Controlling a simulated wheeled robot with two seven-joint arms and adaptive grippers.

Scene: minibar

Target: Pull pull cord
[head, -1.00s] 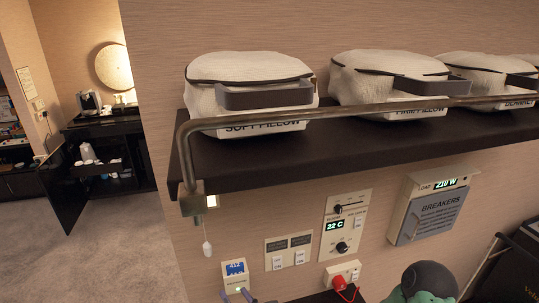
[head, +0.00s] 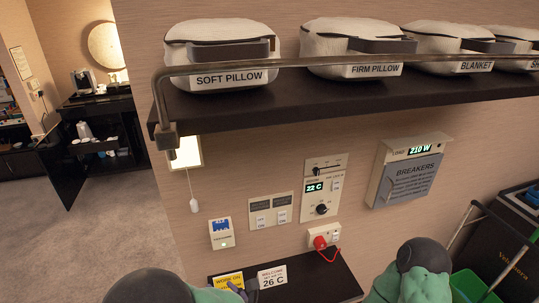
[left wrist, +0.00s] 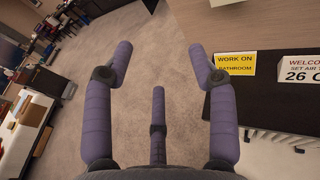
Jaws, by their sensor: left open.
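The pull cord (head: 190,188) is a thin line with a small white knob at its end. It hangs from the lit lamp (head: 186,153) under the left end of the shelf in the head view. I do not see the cord in the left wrist view. My left gripper (head: 238,291) shows only partly at the bottom of the head view, lower than the cord and apart from it. In the left wrist view the left gripper (left wrist: 160,58) has its purple fingers spread, with only carpet between them. My right arm shows at the lower right, but its fingers are hidden.
A dark shelf (head: 290,118) with a metal rail (head: 340,60) holds bagged pillows and a blanket above. Switches and a breaker box (head: 408,178) are on the wall. Below, a dark ledge (head: 322,277) holds a yellow sign (head: 228,282) and a white sign (head: 272,277). Carpet at left is clear.

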